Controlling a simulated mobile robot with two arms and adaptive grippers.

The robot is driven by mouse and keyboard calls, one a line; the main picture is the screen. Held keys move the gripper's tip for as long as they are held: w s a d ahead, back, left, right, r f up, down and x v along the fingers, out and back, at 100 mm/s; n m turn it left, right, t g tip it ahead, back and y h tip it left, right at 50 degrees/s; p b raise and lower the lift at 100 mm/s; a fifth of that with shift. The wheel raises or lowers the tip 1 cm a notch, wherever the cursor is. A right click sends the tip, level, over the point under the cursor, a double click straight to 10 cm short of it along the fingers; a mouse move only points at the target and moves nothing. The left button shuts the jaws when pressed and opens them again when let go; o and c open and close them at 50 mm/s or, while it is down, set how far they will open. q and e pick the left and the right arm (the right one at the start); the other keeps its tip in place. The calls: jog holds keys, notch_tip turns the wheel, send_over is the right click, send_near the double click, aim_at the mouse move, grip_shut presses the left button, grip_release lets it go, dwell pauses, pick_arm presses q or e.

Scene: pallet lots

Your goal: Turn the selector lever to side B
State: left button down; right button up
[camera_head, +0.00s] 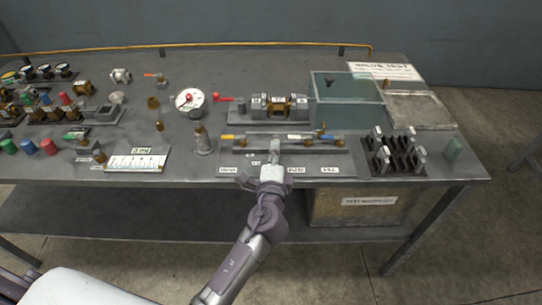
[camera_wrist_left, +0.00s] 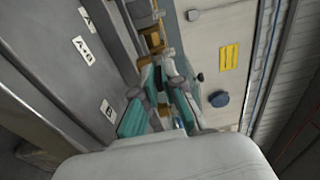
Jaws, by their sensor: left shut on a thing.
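My left gripper (camera_head: 275,147) reaches over the front of a grey fixture plate (camera_head: 315,159) on the bench. It is shut on what looks like the selector lever, which its fingers mostly hide. In the left wrist view, the two fingers of the gripper (camera_wrist_left: 165,95) are close together beside brass fittings (camera_wrist_left: 151,40). White labels with letters, one of them an A-B label (camera_wrist_left: 83,48), lie on the grey plate to the left. I cannot read clearly which side the lever points to. My right gripper is not in view.
Behind the plate stands a brass valve block (camera_head: 280,108), with a glass-sided box (camera_head: 345,112) to its right. A rack of dark parts (camera_head: 395,153) stands right.

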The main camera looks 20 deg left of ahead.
pick_arm(q)
jog(key=shift+d+f+n+y+b, duration=0.1)
jog(key=shift+d+n+y+b, duration=0.15)
jog(key=shift+n+y+b, duration=0.35)
jog(key=c, duration=1.6)
grip_release()
jog(key=shift+o, duration=0.2)
jog(key=v, duration=1.2)
jog(key=shift+r, duration=0.2)
jog(key=shift+w+d, duration=0.1)
